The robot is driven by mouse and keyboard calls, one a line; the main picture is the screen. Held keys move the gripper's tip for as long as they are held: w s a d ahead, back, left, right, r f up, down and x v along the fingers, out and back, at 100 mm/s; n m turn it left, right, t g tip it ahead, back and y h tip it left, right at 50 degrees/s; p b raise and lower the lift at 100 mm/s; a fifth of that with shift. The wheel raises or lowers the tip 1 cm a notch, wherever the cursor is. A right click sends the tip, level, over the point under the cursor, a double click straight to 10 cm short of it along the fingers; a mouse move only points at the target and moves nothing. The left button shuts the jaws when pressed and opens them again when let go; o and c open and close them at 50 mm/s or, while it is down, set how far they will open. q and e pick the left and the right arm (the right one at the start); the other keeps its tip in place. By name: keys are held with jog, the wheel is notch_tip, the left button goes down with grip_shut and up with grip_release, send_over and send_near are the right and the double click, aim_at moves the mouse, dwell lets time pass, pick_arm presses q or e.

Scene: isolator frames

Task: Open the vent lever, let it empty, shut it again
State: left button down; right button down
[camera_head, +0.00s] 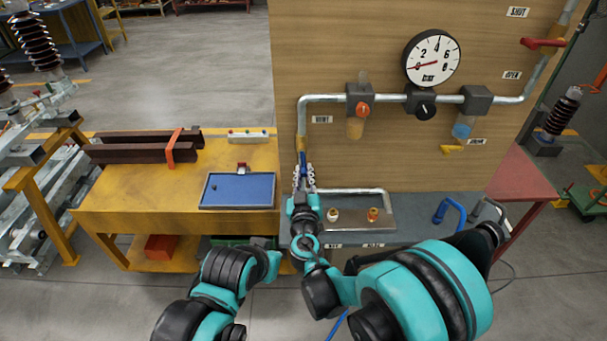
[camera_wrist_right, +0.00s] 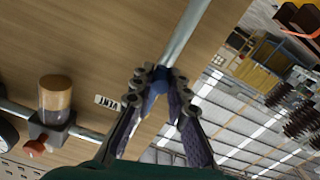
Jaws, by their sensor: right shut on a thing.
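The vent lever, a blue handle (camera_head: 303,157), is on the vertical pipe at the left edge of the wooden panel, below the VENT label (camera_head: 321,119). My right gripper (camera_head: 303,176) is at this lever. In the right wrist view its fingers (camera_wrist_right: 158,84) close around the blue handle (camera_wrist_right: 154,86), which lies roughly in line with the pipe; the fingers hide much of it. The round pressure gauge (camera_head: 431,57) has its red needle at the low, left end of the scale. My left arm shows at the bottom; I cannot make out its fingers.
A red lever (camera_head: 543,43) sits between the SHUT and OPEN labels. An amber bowl (camera_head: 355,129) and a blue bowl (camera_head: 461,128) hang under the pipe. A grey tray (camera_head: 350,226) lies below the panel. A yellow bench (camera_head: 145,212) with a blue tray (camera_head: 238,206) stands left.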

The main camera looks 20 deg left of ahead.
jog(key=w+d+r+n+p, duration=0.1)
jog(key=d+r+n, duration=0.4)
jog(key=n, duration=1.2)
jog(key=shift+w+d+r+n, duration=0.25)
jog(key=shift+d+r+n, duration=0.05)
jog(key=shift+r, duration=0.45)
jog(key=c, duration=1.5)
grip_release()
jog(key=v, duration=1.2)
